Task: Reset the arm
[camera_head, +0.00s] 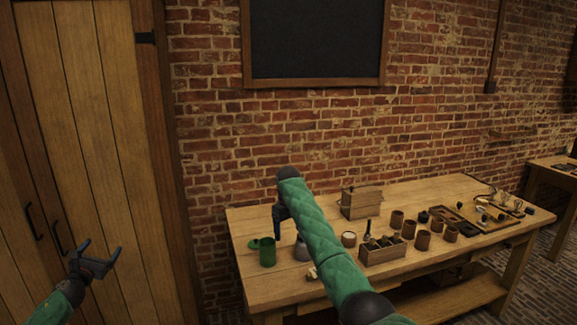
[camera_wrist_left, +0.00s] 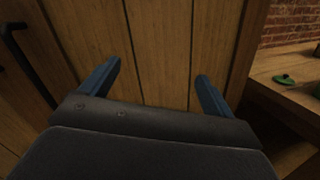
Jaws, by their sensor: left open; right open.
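My left gripper (camera_head: 98,256) is open and empty at the lower left of the head view, in front of the wooden door and left of the table. The left wrist view shows its two blue fingers (camera_wrist_left: 158,82) spread apart with only door planks behind them. My right arm, in a green sleeve, reaches from the bottom right over the table. My right gripper (camera_head: 279,222) hangs down at the arm's far end, above the left part of the table. Its fingers are small and partly hidden by the arm, and I see nothing held in it.
The wooden table (camera_head: 250,222) holds a green cup (camera_head: 267,252), a wooden box (camera_head: 361,203), a divided crate (camera_head: 383,255), several brown jars (camera_head: 422,240) and a dark tray (camera_head: 468,225). A brick wall stands behind. The wooden door (camera_head: 95,150) has black handles (camera_head: 57,238).

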